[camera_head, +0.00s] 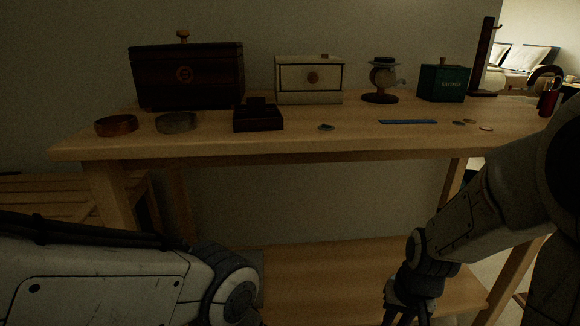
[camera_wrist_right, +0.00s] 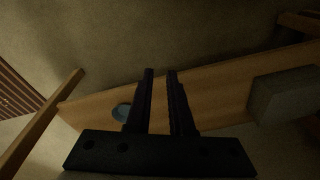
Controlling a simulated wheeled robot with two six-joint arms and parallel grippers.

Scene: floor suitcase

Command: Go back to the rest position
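My right gripper (camera_head: 405,314) hangs low in front of the table, at the bottom edge of the head view. In the right wrist view its two dark fingers (camera_wrist_right: 161,72) stand apart with a narrow gap, and nothing is between them. My left arm comes in from the left, below the tabletop level. Its gripper is outside the head view.
The wooden table (camera_head: 300,146) holds a dark chest (camera_head: 190,82), a cream box (camera_head: 309,82), a green box (camera_head: 442,84), an open dark box (camera_head: 258,120) and small bowls (camera_head: 116,125). A lower shelf (camera_head: 340,275) lies beneath. The wrist view shows a grey block (camera_wrist_right: 284,94).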

